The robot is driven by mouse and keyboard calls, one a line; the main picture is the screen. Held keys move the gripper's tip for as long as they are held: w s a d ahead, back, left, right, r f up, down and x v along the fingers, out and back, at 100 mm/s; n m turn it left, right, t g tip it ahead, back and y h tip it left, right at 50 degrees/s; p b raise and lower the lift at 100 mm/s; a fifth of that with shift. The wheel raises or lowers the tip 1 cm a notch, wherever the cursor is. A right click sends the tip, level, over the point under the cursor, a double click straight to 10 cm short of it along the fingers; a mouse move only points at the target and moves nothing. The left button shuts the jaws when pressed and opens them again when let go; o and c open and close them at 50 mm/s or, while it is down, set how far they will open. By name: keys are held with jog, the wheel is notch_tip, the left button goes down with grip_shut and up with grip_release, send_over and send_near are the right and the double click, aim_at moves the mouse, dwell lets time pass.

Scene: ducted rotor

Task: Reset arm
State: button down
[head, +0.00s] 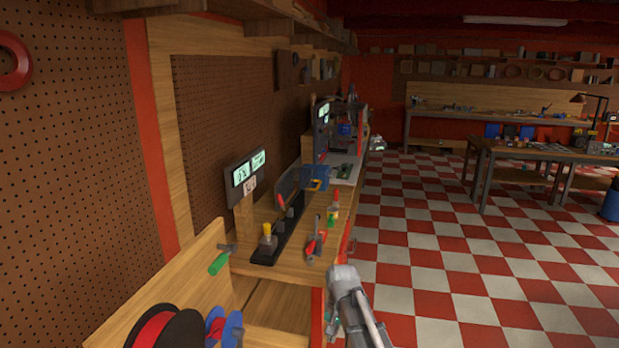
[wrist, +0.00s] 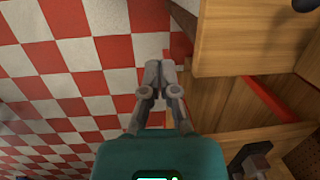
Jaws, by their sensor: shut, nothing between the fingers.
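My gripper (wrist: 161,68) shows in the wrist view with its two grey fingers brought together at the tips and nothing between them. It hangs over the red and white checkered floor (wrist: 60,60), just left of the wooden bench's edge (wrist: 235,130). In the head view my grey arm (head: 350,295) reaches up from the bottom, right of the bench's front edge. I cannot make out the fingers there.
The wooden workbench (head: 300,262) on the left holds a black rail fixture (head: 278,236), a red-handled tool (head: 315,243), a green-handled hammer (head: 219,263) and a small display (head: 248,174). A spool (head: 165,330) stands at lower left. The floor to the right is clear up to another table (head: 535,150).

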jog(key=s+d+n+t+h, duration=0.1)
jog(key=s+d+n, duration=0.1)
jog(key=s+d, duration=0.9)
jog(key=shift+s+f, duration=0.15)
jog(key=shift+s, duration=0.55)
